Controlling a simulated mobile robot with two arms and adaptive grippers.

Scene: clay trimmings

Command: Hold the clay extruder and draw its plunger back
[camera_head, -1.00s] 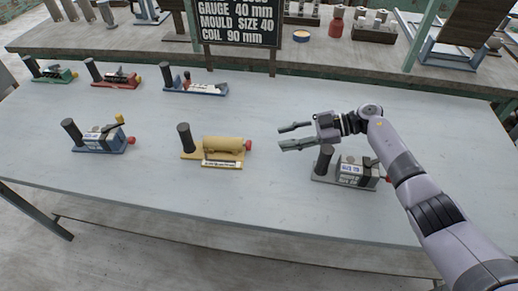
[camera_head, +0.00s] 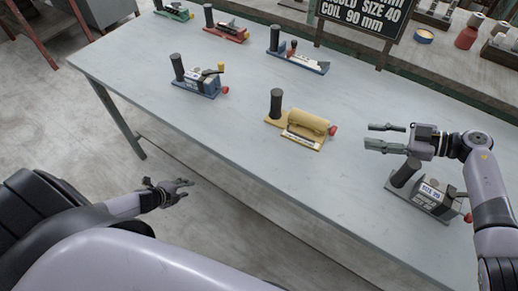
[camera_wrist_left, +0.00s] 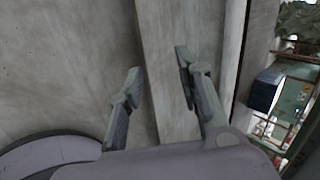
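Several extruder-like devices, each with a dark upright post, stand on the pale table (camera_head: 240,95). I cannot tell which one the task means. A yellow one (camera_head: 305,125) with a rounded barrel and red end knob is in the middle. A grey one (camera_head: 432,198) with a label marked SIZE and a red knob is at the right. A blue one (camera_head: 200,82) with a yellow-tipped lever and red knob is at the left. My right gripper (camera_head: 370,136) is open and empty above the table, between the yellow and grey ones. My left gripper (camera_head: 187,186) is open and empty, off the table's front edge; it also shows in the left wrist view (camera_wrist_left: 160,65).
A green device (camera_head: 174,12), a red one (camera_head: 227,31) and another blue one (camera_head: 298,61) stand along the back. A dark sign (camera_head: 362,15) rises behind the table. A second bench (camera_head: 440,65) with jars stands behind. The table between the devices is clear.

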